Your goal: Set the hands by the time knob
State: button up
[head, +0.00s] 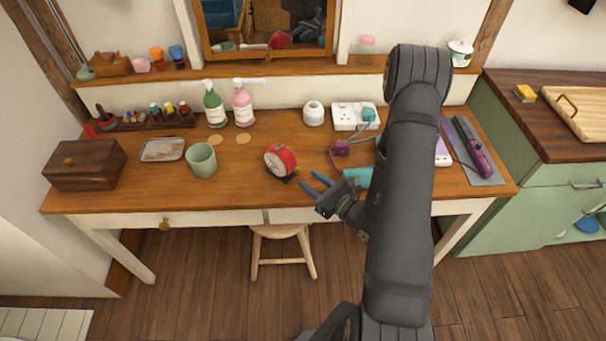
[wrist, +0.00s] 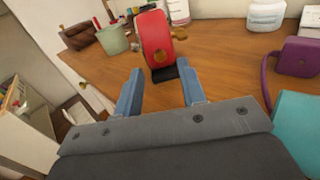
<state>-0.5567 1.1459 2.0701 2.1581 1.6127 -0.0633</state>
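A red round alarm clock (head: 280,160) with a pale dial stands on a small dark base on the wooden dressing table. Which knob sets the time I cannot tell. My gripper (head: 313,185) is just right of and in front of the clock, above the table's front edge. Its two blue fingers (wrist: 160,82) are apart, with nothing between them, pointing toward the clock. The clock's dial is hidden in the wrist view.
A green cup (head: 201,160) stands left of the clock on the table (head: 237,180). Green and pink bottles and a white jar (head: 313,113) stand behind. A stool (head: 281,232) is below.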

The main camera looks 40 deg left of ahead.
aim_at(298, 171)
jog(key=shift+a, duration=2)
grip_shut()
